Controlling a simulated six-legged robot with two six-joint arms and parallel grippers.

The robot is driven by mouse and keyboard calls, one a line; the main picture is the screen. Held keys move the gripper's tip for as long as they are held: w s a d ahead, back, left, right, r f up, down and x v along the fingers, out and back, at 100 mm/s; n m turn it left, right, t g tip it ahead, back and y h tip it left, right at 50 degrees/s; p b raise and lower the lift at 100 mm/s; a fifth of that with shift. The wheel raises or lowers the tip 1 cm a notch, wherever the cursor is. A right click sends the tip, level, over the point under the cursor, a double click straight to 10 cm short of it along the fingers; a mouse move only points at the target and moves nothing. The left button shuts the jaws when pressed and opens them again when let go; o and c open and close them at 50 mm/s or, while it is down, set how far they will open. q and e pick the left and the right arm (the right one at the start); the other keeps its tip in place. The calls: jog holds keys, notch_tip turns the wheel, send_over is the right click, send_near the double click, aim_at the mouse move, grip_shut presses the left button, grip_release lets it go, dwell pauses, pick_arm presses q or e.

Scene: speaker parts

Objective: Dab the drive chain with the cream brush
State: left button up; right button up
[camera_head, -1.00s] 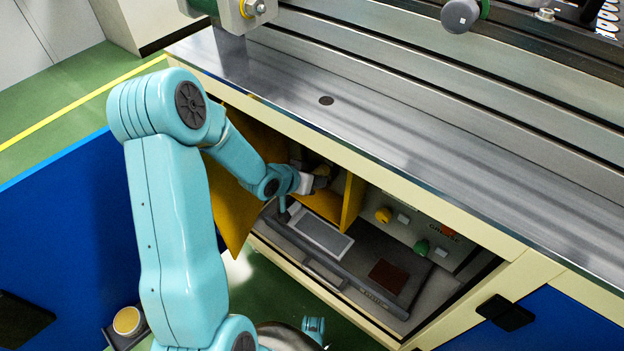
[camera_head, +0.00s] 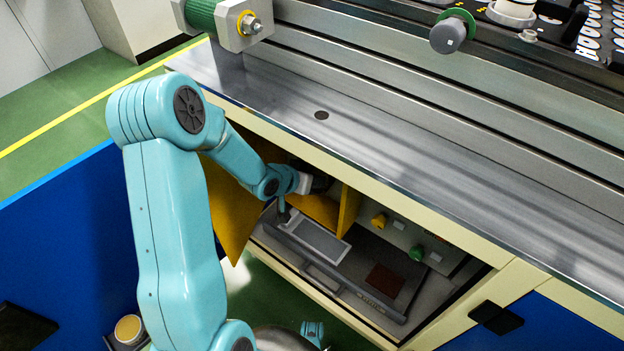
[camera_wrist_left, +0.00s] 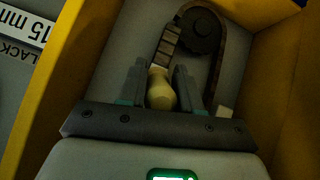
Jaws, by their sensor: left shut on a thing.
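My left gripper (camera_head: 316,184) reaches into the open cabinet bay beside a yellow panel; its fingertips are dark and hard to make out there. In the left wrist view, the fingers of my left gripper (camera_wrist_left: 160,78) are shut on the cream brush (camera_wrist_left: 161,93), whose rounded cream end faces the camera. The drive chain (camera_wrist_left: 168,46) lies just beyond it, a band of pale and dark links curving around a dark round wheel (camera_wrist_left: 200,30). The brush's far end meets the lower links in the picture; I cannot tell whether they touch. My right gripper is not in view.
Yellow panels (camera_head: 350,208) wall the narrow bay.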

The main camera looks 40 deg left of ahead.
pick_arm(q)
jog(key=shift+r+p, duration=2.45)
jog(key=shift+r, duration=0.7)
jog(key=r+p, duration=0.2)
jog(key=shift+w+a+r, duration=0.15)
jog(key=shift+a+r, duration=0.05)
jog(key=shift+r, duration=0.15)
notch_tip(320, 180, down, 2)
jog(key=shift+d+f+b, duration=0.1)
jog(key=shift+d+b, duration=0.05)
jog(key=shift+b, duration=0.95)
jog(key=shift+w+d+f+b, duration=0.1)
jog(key=shift+f+b, duration=0.45)
jog(key=shift+f, duration=0.6)
grip_shut()
notch_tip(320, 180, down, 7)
jog(key=b, duration=0.6)
jog(key=shift+s, duration=0.3)
jog(key=s, duration=0.6)
jog(key=shift+d+b, duration=0.3)
